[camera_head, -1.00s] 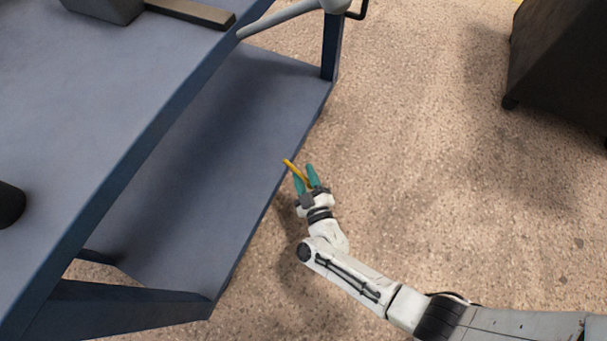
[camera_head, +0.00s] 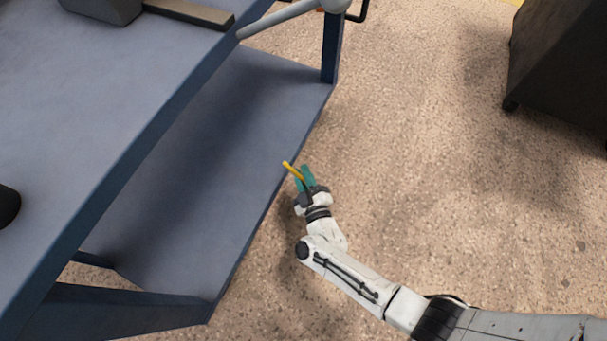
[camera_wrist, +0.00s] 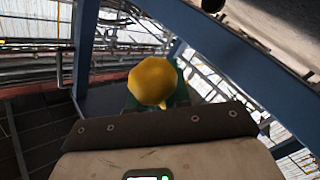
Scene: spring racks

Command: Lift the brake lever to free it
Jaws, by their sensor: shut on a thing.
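The brake lever (camera_head: 292,170) is a short yellow bar at the edge of the blue lower shelf, in the middle of the head view. My gripper (camera_head: 305,178) has teal fingers, and they are closed on the lever, whose far end sticks out up and to the left. In the wrist view the rounded yellow end of the lever (camera_wrist: 152,82) sits in front of the teal fingers (camera_wrist: 177,97) and hides much of them. The lever's mounting cannot be made out.
A blue workbench (camera_head: 150,150) with a lower shelf (camera_head: 215,150) fills the left. A grey bar (camera_head: 285,17) juts out at the bench's top corner. A dark cabinet (camera_head: 560,70) stands at upper right. The speckled floor (camera_head: 430,170) between them is clear.

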